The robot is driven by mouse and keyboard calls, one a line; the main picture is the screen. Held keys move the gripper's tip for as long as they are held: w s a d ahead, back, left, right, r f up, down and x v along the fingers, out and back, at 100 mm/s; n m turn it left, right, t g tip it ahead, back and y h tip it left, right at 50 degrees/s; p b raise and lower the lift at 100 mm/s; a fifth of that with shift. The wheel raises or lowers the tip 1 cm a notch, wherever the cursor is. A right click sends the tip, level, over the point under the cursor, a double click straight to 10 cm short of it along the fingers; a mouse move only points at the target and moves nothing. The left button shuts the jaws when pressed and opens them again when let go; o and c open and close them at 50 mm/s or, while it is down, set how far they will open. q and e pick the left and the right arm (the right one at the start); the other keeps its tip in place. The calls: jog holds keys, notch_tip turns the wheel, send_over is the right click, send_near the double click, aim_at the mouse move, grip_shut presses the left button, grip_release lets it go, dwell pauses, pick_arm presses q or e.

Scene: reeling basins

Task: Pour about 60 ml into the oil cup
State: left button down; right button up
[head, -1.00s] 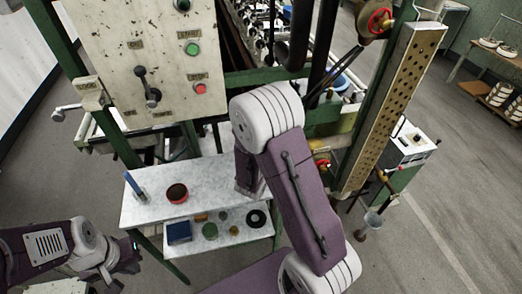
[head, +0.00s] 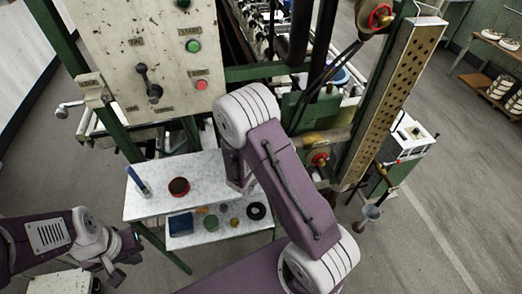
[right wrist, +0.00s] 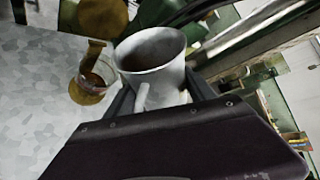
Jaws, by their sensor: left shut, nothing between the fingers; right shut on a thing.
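A pale grey jug (right wrist: 150,55) with a handle and dark inside fills the middle of the right wrist view, tilted in the picture. My right gripper (right wrist: 188,90) is shut on it; the fingers are mostly hidden behind the jug and my dark wrist. A small glass cup (right wrist: 88,92) with amber-brown colour inside, seemingly the oil cup, stands on the speckled grey top just left of the jug, apart from it. I see no stream between them. In the head view my right arm hides the jug and cup. My left gripper (head: 124,264) is shut and empty at lower left.
A marble-look shelf (head: 150,204) carries a red-rimmed round dish (head: 179,187) and a blue rod-like item (head: 138,181). A lower shelf (head: 190,240) holds a blue box (head: 181,224) and several small round things. The control panel (head: 125,55) stands behind. Open floor lies at right.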

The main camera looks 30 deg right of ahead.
jog(key=shift+f+n+g+h+p, duration=0.3)
jog(key=shift+n+h+p, duration=0.1)
jog(key=shift+n, duration=0.2)
dwell(1.3)
jog(key=shift+s+r, duration=0.1)
jog(key=shift+r, duration=0.05)
dwell(0.4)
jog(key=shift+r+n+h+p, duration=0.3)
jog(key=shift+r+n+p, duration=0.1)
jog(key=shift+p, duration=0.1)
dwell(1.0)
notch_tip(320, 180, down, 2)
jog(key=shift+s+d+f+m+b, duration=0.1)
jog(key=shift+m+b, duration=0.3)
jog(key=shift+b, duration=0.85)
jog(key=shift+r+m+t+y, duration=0.4)
jog(key=shift+r+m+y, duration=0.2)
jog(key=shift+m+y, duration=0.2)
jog(key=shift+r, duration=0.4)
